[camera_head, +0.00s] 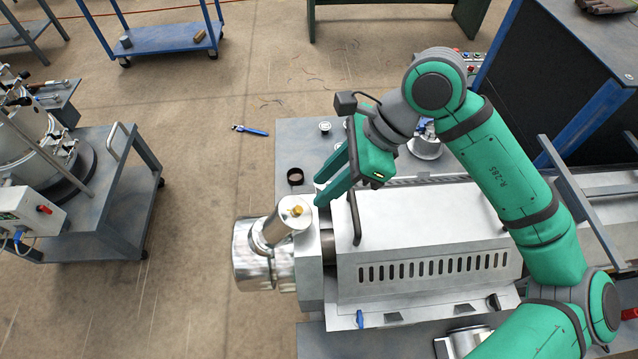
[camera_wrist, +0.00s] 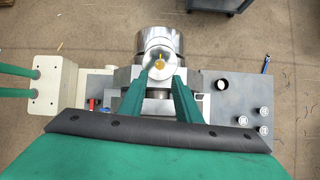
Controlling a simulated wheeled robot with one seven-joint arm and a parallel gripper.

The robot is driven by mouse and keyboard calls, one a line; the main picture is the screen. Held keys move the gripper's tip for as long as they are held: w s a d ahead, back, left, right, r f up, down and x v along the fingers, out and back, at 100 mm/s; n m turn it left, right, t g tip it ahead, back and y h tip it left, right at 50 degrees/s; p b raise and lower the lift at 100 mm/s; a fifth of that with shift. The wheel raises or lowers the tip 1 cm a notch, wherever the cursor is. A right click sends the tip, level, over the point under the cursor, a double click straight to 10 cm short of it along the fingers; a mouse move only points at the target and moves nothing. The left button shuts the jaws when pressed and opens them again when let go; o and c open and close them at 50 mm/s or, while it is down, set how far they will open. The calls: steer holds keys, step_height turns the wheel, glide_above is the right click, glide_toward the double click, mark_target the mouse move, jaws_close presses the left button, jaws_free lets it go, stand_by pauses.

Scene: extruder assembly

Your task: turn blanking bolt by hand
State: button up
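The blanking bolt (camera_head: 297,211) looks like a small yellow-brass piece on top of a shiny tilted cylinder (camera_head: 280,223) at the extruder's left end. It also shows in the wrist view (camera_wrist: 159,63), just beyond and between my fingertips. My gripper (camera_head: 319,190) is above the left end of the machine, up and to the right of the bolt. In the wrist view my gripper (camera_wrist: 161,78) has its two green fingers apart with nothing held between them. The fingers look clear of the bolt.
The extruder's white slotted cover (camera_head: 430,235) with a dark handle (camera_head: 354,218) lies right of the bolt. A black ring (camera_head: 295,176) sits on the grey plate behind. A blue-handled wrench (camera_head: 251,131) lies on the floor. A grey cart (camera_head: 110,190) stands left, with open floor between.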

mark_target(299, 209)
steer(key=shift+x, duration=3.9)
steer(key=shift+a, duration=0.1)
jaws_close()
